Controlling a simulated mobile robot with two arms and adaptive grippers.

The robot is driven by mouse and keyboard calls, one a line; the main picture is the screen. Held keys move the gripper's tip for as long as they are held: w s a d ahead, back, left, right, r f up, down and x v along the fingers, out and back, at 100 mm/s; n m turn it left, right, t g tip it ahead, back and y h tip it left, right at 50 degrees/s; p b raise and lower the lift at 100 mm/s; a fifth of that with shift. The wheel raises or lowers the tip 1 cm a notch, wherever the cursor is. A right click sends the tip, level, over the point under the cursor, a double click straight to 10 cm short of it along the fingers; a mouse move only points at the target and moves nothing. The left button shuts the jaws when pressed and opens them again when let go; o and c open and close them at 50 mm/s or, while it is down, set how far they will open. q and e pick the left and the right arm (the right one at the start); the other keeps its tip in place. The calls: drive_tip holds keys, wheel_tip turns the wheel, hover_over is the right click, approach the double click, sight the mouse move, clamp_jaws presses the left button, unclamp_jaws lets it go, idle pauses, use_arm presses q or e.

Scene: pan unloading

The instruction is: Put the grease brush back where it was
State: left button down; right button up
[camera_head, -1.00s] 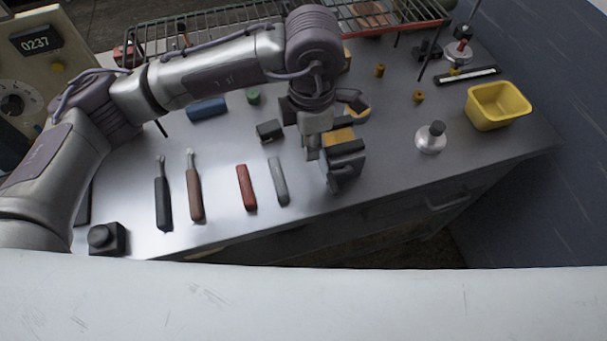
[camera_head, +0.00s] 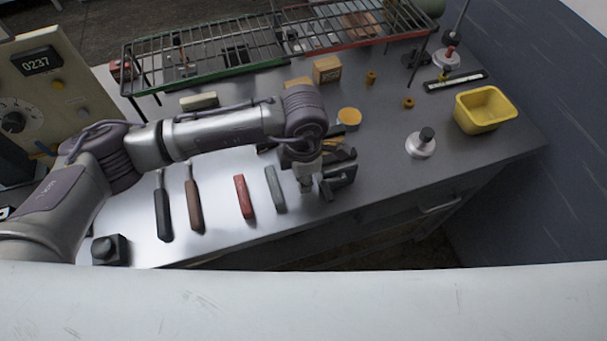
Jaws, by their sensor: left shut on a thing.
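My left gripper (camera_head: 328,172) hangs over the front part of the grey workbench (camera_head: 385,175), right of a row of hand tools. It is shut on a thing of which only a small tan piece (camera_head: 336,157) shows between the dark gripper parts. I take this for the grease brush, but its shape and any bristles are hidden by the gripper. I cannot tell whether it touches the bench. My right gripper is not in view.
Left of the gripper lie a grey tool (camera_head: 275,189), a red tool (camera_head: 243,197), a brown-handled tool (camera_head: 194,205) and a black-handled tool (camera_head: 163,213). A wire rack (camera_head: 205,72) spans the back. A yellow bin (camera_head: 485,110) and a silver-based item (camera_head: 420,147) stand right.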

use_arm(q)
drive_tip(key=shift+f+b, duration=0.25)
drive_tip(key=shift+b, duration=0.1)
drive_tip(key=c, duration=1.1)
unclamp_jaws()
drive_tip(key=shift+r, duration=0.1)
drive_tip(key=shift+o, duration=0.2)
